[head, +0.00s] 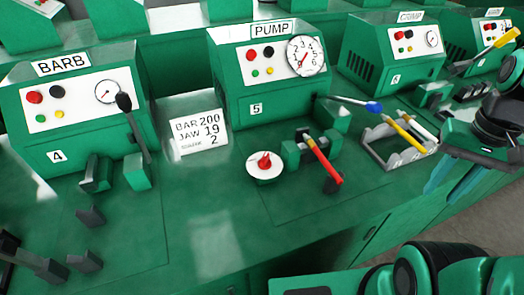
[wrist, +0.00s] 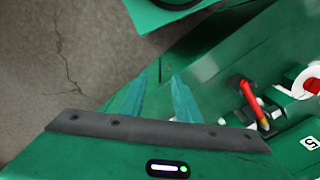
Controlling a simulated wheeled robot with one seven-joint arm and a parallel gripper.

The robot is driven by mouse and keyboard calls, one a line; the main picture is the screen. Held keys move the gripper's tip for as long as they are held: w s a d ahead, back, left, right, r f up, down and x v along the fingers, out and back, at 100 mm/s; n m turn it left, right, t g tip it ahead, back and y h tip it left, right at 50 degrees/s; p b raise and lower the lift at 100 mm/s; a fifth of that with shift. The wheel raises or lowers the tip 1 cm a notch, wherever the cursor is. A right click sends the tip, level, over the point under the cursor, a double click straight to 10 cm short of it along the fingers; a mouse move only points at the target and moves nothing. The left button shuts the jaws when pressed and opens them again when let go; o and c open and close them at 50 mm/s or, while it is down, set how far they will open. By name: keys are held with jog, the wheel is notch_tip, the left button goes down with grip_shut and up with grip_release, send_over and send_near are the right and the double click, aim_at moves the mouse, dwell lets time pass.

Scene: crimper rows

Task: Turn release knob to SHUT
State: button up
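The release knob (head: 265,162) is a small red knob on a round white dial, on the green bench in front of the PUMP unit (head: 268,70) numbered 5. Its dial marks are too small to read. It also shows at the right edge of the wrist view (wrist: 311,85). My gripper (head: 440,190) is at the right of the head view, beyond the bench's front edge and well apart from the knob. In the wrist view my gripper (wrist: 157,85) has its two teal fingers spread with nothing between them.
A red-handled lever (head: 323,162) stands just right of the knob. A blue-tipped lever (head: 355,104) sticks out above it. A grey rack (head: 392,150) holds yellow and white tools farther right. A card (head: 199,131) reads BAR 200, JAW 19. Bench left of the knob is clear.

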jog(key=w+a+r, duration=0.4)
jog(key=w+a, duration=0.8)
jog(key=w, duration=0.2)
send_over(265, 156)
jog(key=shift+n, duration=0.3)
notch_tip(265, 156, down, 11)
jog(key=shift+w+r, duration=0.1)
jog(key=shift+c, duration=0.6)
grip_shut()
